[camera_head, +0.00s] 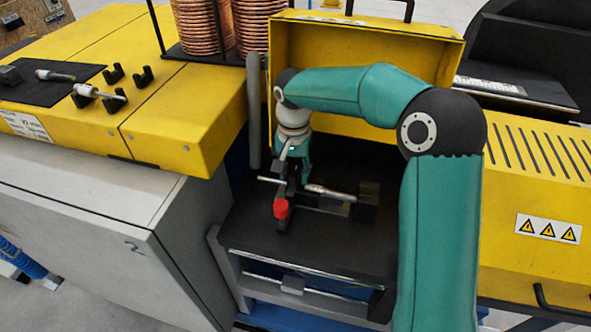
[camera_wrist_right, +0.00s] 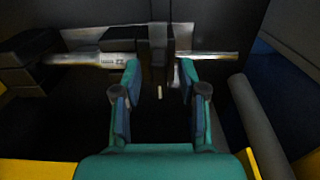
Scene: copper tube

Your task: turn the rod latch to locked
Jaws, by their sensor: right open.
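A silver rod (camera_head: 330,192) lies across a dark fixture on the black bench inside the open yellow housing. In the right wrist view the rod (camera_wrist_right: 95,59) runs sideways behind a dark upright clamp piece (camera_wrist_right: 158,50). A red-tipped part (camera_head: 281,209) stands at the front of the fixture; I cannot tell whether it is the latch handle. My right gripper (camera_head: 287,180) points down over the rod and fixture. In the right wrist view its fingers (camera_wrist_right: 160,88) are apart, with a small pale pin between or beyond them. Contact is unclear. My left gripper is out of view.
The yellow housing wall (camera_head: 360,45) rises behind the fixture. A grey upright bar (camera_head: 254,110) stands close at its left. A yellow table (camera_head: 190,120) at the left holds small black holders and metal pieces. Copper coils (camera_head: 205,28) stand at the back.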

